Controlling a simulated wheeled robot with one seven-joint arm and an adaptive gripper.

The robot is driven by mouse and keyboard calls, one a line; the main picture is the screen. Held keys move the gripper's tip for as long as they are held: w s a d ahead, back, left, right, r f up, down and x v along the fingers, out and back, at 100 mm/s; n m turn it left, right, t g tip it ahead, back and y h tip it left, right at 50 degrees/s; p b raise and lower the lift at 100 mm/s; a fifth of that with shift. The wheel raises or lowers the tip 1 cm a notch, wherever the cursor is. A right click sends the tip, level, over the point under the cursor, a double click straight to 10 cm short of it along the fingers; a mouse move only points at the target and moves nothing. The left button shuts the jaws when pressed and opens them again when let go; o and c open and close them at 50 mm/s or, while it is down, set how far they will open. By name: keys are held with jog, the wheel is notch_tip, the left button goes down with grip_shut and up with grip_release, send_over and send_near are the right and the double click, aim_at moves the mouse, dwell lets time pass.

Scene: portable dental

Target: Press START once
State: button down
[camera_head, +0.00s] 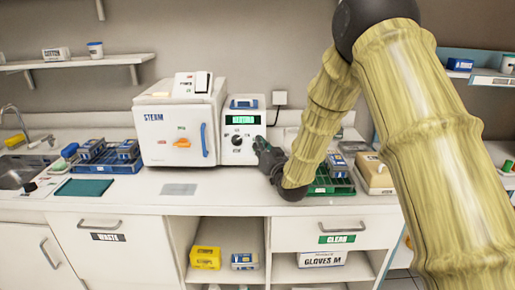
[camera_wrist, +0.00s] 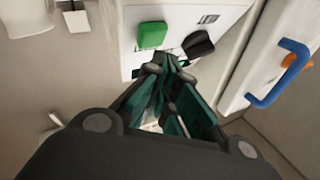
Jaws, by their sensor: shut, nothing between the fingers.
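The control unit (camera_head: 243,112) with a lit green display stands beside the white STEAM sterilizer (camera_head: 165,130) on the counter. In the wrist view, its panel carries a raised green button (camera_wrist: 153,35) and a black knob (camera_wrist: 199,44). The label by the button is too small to read, so I cannot tell if it says START. My gripper (camera_head: 260,145) is at the panel's right side and hides part of it. In the wrist view my gripper (camera_wrist: 168,65) is shut and empty. Its tips show just below the button and knob; I cannot tell whether they touch the panel.
The sterilizer's blue handle (camera_wrist: 268,88) sticks out close to my gripper in the wrist view. Green racks (camera_head: 330,183) and a cardboard box (camera_head: 375,175) stand right of my wrist. Blue racks (camera_head: 108,158) stand left. A grey mat (camera_head: 179,189) lies on clear counter in front of the sterilizer.

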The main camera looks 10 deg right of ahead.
jog(key=shift+s+a+r+p, duration=0.2)
jog(key=shift+s+r, duration=0.25)
jog(key=shift+s, duration=0.25)
jog(key=shift+s+a+r+p, duration=0.15)
jog(key=shift+s+r, duration=0.25)
jog(key=shift+s, duration=0.3)
jog(key=shift+s+a+r+p, duration=0.1)
jog(key=shift+s+r+p, duration=0.1)
jog(key=shift+s+r, duration=0.4)
jog(key=shift+s+f, duration=0.1)
jog(key=shift+f, duration=0.1)
